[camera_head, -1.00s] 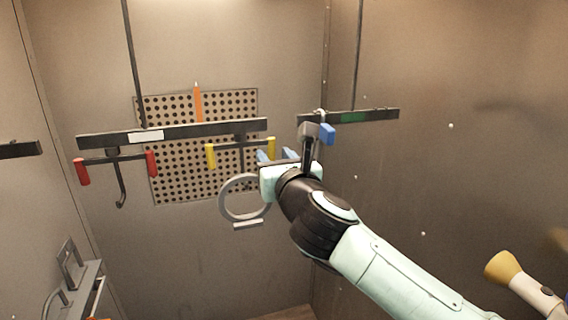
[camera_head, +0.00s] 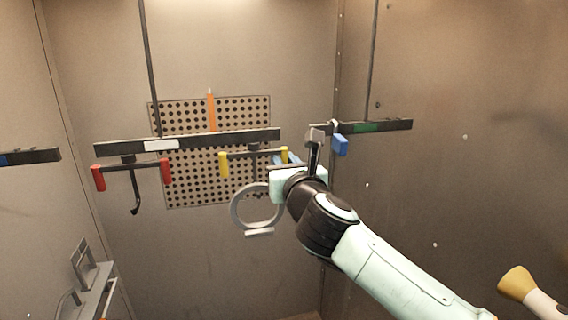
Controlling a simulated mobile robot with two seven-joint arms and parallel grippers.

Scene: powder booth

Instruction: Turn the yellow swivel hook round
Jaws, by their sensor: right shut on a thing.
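The yellow swivel hook (camera_head: 223,165) hangs under the middle dark bar, with a yellow grip at each end of its crosspiece. A grey ring (camera_head: 236,208) hangs below it; the link between them is partly hidden. My right gripper (camera_head: 286,158), with blue fingers, is shut on the hook's right yellow grip, whose top shows above the fingers. My right arm hides what lies behind it. My left gripper is not in view.
The dark bar (camera_head: 120,148) also carries a red-gripped hook (camera_head: 166,171) at left. Another bar (camera_head: 393,125) with a blue-gripped hook (camera_head: 340,146) hangs close behind my right wrist. A perforated panel (camera_head: 190,190) is on the back wall. A grey rack (camera_head: 95,285) stands lower left.

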